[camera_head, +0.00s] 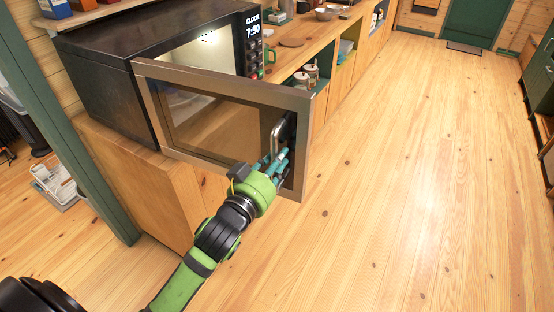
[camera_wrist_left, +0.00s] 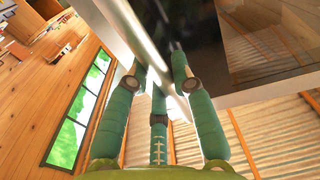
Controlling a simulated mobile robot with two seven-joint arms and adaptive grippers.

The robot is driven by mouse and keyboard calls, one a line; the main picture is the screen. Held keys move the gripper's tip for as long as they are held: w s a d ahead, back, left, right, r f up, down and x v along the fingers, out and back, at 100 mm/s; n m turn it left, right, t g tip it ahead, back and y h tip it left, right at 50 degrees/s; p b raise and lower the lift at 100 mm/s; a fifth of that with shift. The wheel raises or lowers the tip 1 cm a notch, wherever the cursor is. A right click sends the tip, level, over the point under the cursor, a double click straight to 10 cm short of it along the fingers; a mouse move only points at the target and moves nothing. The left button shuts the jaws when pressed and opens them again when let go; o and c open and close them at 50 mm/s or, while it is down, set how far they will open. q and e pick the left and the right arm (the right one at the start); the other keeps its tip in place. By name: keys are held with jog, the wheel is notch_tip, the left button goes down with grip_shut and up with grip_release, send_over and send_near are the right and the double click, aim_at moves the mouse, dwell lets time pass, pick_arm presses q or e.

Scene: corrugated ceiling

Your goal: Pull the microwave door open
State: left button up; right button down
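The black microwave (camera_head: 105,75) stands on a wooden cabinet, its lit cavity partly showing. Its door (camera_head: 222,112), with a metal frame and dark glass, stands well open, swung out past the counter front. The bar handle (camera_head: 275,138) is near the door's free edge. My left gripper (camera_head: 272,163), green with teal fingers, is at the lower part of the handle. In the left wrist view, the gripper's fingers (camera_wrist_left: 158,85) are bent in around the metal bar, which passes between them; exact contact is partly hidden. My right gripper is not in view.
Jars (camera_head: 307,75) and bowls (camera_head: 326,13) are on the counter and shelves beyond the door. A green post (camera_head: 75,150) stands left of the cabinet, with a white rack (camera_head: 55,183) on the floor. The wooden floor (camera_head: 410,180) to the right is clear.

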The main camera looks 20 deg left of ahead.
pick_arm(q)
jog(key=shift+o, duration=1.4)
jog(key=shift+s, duration=0.1)
jog(key=s, duration=0.7)
jog(key=shift+s+a, duration=0.15)
jog(key=shift+a, duration=0.2)
jog(key=s+a+f+g+y, duration=0.15)
jog(key=f+g, duration=0.25)
jog(key=f, duration=1.4)
jog(key=s+f+g+h, duration=0.1)
jog(key=s+f+g, duration=0.25)
jog(key=f, duration=1.45)
jog(key=s+f+g, duration=0.5)
jog(key=s+f, duration=0.7)
jog(key=f, duration=0.3)
jog(key=s+f+g, duration=0.2)
jog(key=s+f, duration=0.2)
jog(key=s, duration=0.5)
jog(key=s+f+m+g+y, duration=0.1)
jog(key=s+f, duration=0.3)
jog(key=s, duration=0.6)
jog(key=shift+f+g+b, duration=0.25)
jog(key=shift+g+b, duration=0.05)
jog(key=shift+g, duration=0.45)
